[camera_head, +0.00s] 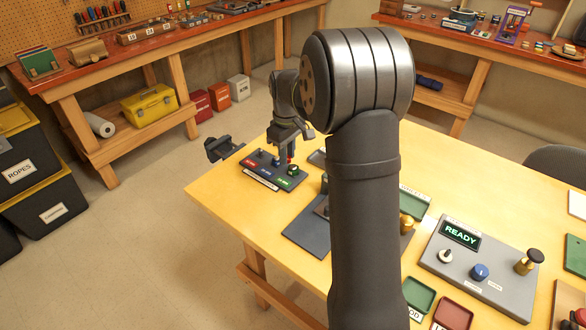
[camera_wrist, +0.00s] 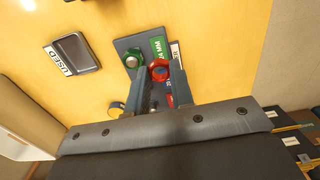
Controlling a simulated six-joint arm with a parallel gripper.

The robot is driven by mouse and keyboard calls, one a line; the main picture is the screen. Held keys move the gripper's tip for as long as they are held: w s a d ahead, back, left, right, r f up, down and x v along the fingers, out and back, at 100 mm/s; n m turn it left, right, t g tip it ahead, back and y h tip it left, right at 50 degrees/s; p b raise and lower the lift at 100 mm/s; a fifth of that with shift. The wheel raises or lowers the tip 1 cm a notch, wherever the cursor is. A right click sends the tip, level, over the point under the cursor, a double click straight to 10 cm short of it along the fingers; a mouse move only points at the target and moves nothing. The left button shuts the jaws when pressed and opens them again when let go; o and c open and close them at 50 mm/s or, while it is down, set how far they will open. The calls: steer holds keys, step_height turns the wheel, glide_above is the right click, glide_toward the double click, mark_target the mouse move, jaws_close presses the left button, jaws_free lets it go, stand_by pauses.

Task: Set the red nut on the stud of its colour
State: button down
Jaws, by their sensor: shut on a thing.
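The red nut (camera_wrist: 158,68) is between the two fingertips of my gripper (camera_wrist: 160,76), which is shut on it. In the head view my gripper (camera_head: 288,142) is over the dark stud board (camera_head: 262,177) near the table's far left corner. The board carries red, blue and green labels; a green nut (camera_head: 293,170) sits at its green end, and this nut also shows in the wrist view (camera_wrist: 134,60), close beside the red nut. The fingers hide part of the board. I cannot clearly see the red stud or the gap beneath the nut.
A dark clamp (camera_head: 222,148) is at the table edge left of the board. A tray labelled USED (camera_wrist: 76,52) lies near the board in the wrist view. A control box reading READY (camera_head: 478,262) stands on the right. My arm hides the middle of the table.

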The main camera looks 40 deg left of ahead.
steer(key=w+a, duration=0.2)
steer(key=a, duration=0.3)
steer(key=w+a+f, duration=0.1)
steer(key=w+a, duration=0.1)
steer(key=a, duration=0.4)
steer(key=w+a, duration=0.2)
steer(key=a, duration=0.4)
steer(key=shift+f, duration=2.6)
steer(key=shift+f, duration=1.95)
steer(key=c, duration=0.8)
jaws_free()
steer(key=shift+o, duration=0.2)
steer(key=shift+r, duration=0.1)
